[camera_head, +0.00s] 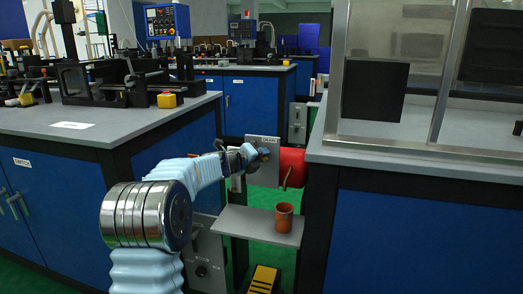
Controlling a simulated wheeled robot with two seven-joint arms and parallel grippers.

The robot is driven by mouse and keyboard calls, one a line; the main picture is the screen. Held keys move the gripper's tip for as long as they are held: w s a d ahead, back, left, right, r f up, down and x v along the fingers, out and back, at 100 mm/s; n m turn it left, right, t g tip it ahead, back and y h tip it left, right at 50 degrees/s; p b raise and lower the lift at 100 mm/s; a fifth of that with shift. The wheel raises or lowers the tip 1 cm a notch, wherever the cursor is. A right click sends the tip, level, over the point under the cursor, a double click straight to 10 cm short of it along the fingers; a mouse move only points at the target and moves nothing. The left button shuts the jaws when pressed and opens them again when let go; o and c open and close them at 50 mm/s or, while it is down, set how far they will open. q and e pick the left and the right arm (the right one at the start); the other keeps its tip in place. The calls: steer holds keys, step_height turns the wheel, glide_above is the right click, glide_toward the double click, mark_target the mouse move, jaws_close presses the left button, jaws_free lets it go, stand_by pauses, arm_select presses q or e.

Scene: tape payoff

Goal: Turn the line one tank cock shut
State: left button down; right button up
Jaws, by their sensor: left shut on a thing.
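My left arm reaches in from the lower left, and its gripper (258,154) is at a grey plate (263,174) with a small label on top that seems to read "DRAIN". The gripper is shut on a small brass-coloured part at the plate, which looks like the tank cock (265,152). The fingers hide most of the cock, so its angle cannot be told. A red tank (292,163) sits just right of the plate, with a thin brass-coloured pipe (287,178) slanting down at its front. My right gripper is not in view.
An orange-brown cup (284,217) stands on a grey shelf (240,220) below the tank. A yellow and black pedal-like object (264,279) is under it. Blue-fronted benches (75,180) flank the narrow gap, the right one (400,240) carrying a framed glass enclosure.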

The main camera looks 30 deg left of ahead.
arm_select(q)
steer(key=shift+s+a+f+m+g+y+p, duration=0.1)
steer(key=shift+a+f+m+g+y+p, duration=0.15)
steer(key=shift+m, duration=0.3)
steer(key=shift+a+f+m+g+y+p, duration=0.1)
steer(key=shift+f+m+g+y+p, duration=0.1)
steer(key=shift+m, duration=0.35)
steer(key=shift+s+a+f+m+g+y+p, duration=0.15)
steer(key=shift+a+f+m+g+y, duration=0.1)
steer(key=shift+a+m+y, duration=0.5)
steer(key=shift+s+a+f+m+g+y+p, duration=0.15)
steer(key=shift+m+g+y+p, duration=0.2)
steer(key=shift+m, duration=0.7)
steer(key=shift+a+f+m+g+y, duration=0.15)
steer(key=shift+a+m+y, duration=0.3)
steer(key=shift+m+y, duration=0.35)
steer(key=c, duration=1.1)
jaws_free()
steer(key=shift+s+r, duration=0.1)
